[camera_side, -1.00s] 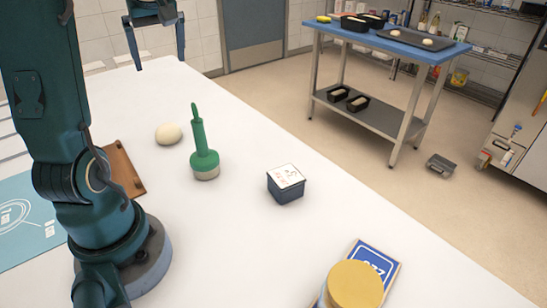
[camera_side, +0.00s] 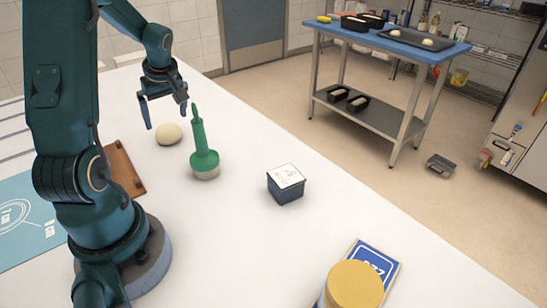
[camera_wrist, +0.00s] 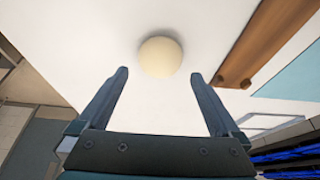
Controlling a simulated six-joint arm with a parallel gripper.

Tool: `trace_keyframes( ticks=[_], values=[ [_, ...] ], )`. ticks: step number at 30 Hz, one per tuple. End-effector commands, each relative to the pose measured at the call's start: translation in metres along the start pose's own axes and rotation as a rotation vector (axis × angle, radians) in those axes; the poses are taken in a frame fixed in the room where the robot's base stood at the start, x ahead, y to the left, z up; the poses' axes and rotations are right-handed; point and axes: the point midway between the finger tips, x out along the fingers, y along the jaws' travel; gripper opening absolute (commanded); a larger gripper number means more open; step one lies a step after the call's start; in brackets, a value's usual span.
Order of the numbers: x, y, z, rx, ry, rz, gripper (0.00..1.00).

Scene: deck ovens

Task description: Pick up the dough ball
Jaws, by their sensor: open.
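The dough ball (camera_side: 168,134) is a pale cream, round lump on the white table, left of a green-handled tool. My gripper (camera_side: 165,115) is open and empty, with its fingers pointing down just above and around the dough ball's place in the side view. In the wrist view the dough ball (camera_wrist: 160,57) lies just beyond the fingertips of my gripper (camera_wrist: 159,74), roughly centred between the two fingers. I see no contact between the fingers and the ball.
A green-handled tool (camera_side: 204,150) stands upright close to the ball's right. A brown wooden board (camera_side: 123,168) lies to the left; it also shows in the wrist view (camera_wrist: 262,45). A dark box with a white lid (camera_side: 286,184) and a yellow-lidded jar (camera_side: 354,285) stand further right.

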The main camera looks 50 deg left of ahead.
Motion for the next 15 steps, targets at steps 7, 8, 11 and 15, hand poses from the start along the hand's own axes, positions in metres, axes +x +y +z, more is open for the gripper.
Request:
trace_keyframes(
  ticks=[7,8,11,15],
  values=[
    [0.026,-0.001,0.002,0.001,-0.003,-0.002,1.00],
    [0.030,-0.001,0.002,0.001,-0.003,-0.001,1.00],
    [0.041,0.000,0.001,0.000,-0.002,-0.001,1.00],
    [0.050,0.000,0.001,0.001,0.000,0.000,1.00]
  ],
)
